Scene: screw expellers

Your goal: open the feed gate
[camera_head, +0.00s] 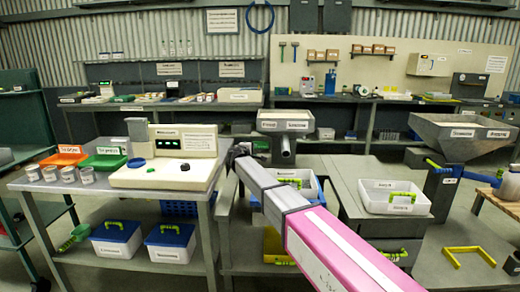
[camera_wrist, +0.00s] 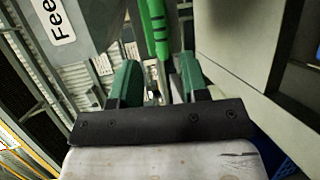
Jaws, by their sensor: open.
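In the wrist view a grey surface (camera_wrist: 90,25) with a label starting "Fee" is at the upper left; the rest of the label is cut off. A ribbed bright green bar (camera_wrist: 157,30), which may be the feed gate's handle, stands beyond my fingertips. My gripper (camera_wrist: 157,78) has its two dark green fingers apart, with the bar's line running between them. I cannot tell whether it touches the bar. In the head view my gripper (camera_head: 236,152) is small and dark at the arm's end, in front of a grey hopper (camera_head: 285,121) with a spout.
A white-and-grey control unit (camera_head: 168,160) stands on the left bench with several cups and an orange and a green tray. A white bin (camera_head: 394,197) with green handles stands on the right. A larger hopper (camera_head: 460,134) is at the far right. A pale panel (camera_wrist: 235,45) stands close on the gripper's right.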

